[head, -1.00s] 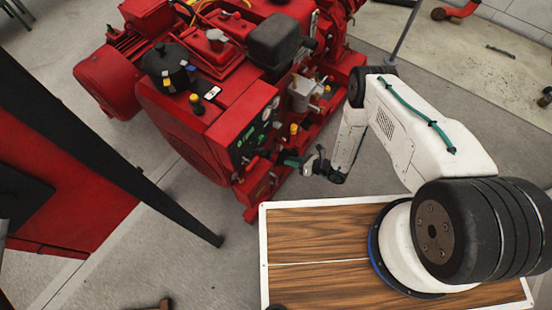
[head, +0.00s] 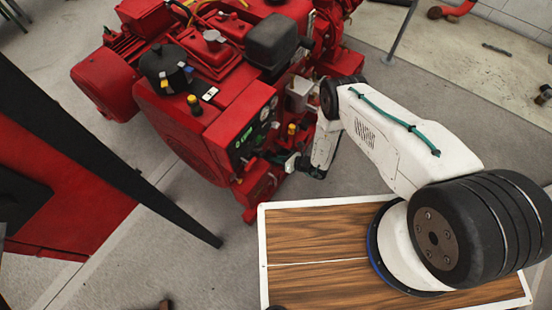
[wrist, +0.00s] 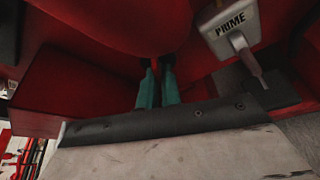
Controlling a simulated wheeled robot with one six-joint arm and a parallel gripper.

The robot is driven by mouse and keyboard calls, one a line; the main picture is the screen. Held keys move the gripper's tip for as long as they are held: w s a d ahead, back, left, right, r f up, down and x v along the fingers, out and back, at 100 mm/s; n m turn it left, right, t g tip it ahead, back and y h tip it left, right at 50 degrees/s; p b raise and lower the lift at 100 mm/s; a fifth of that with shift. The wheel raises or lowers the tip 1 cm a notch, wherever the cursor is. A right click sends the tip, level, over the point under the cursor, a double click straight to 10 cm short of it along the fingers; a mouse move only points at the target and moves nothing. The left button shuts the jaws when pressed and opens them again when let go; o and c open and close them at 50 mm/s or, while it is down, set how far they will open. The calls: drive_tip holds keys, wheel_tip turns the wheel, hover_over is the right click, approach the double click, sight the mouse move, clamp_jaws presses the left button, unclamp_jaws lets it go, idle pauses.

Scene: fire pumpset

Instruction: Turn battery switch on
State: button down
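My gripper (wrist: 157,70) shows two teal fingers with dark tips in the wrist view, close together with a narrow gap. A brighter red strip shows in the gap; I cannot tell whether it is the battery switch handle or the red body behind. In the head view my gripper (head: 271,157) is at the lower front of the red pumpset (head: 215,135), beside the control panel (head: 247,139). The battery switch cannot be made out clearly in either view.
A plate marked PRIME (wrist: 229,25) with a grey lever (wrist: 247,56) is close to the right of my fingers. Red housing walls surround them. A black slanted post (head: 110,150) stands at left in the head view. Grey floor lies open in front of the pumpset.

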drive_tip(key=shift+n+t+h, duration=0.5)
drive_tip(key=shift+n+h, duration=0.1)
drive_tip(key=shift+n, duration=0.4)
drive_tip(key=c, duration=1.6)
unclamp_jaws()
drive_tip(key=shift+s, duration=0.1)
drive_tip(key=v, duration=0.7)
drive_tip(key=shift+s+d+r, duration=0.2)
drive_tip(key=shift+d, duration=0.1)
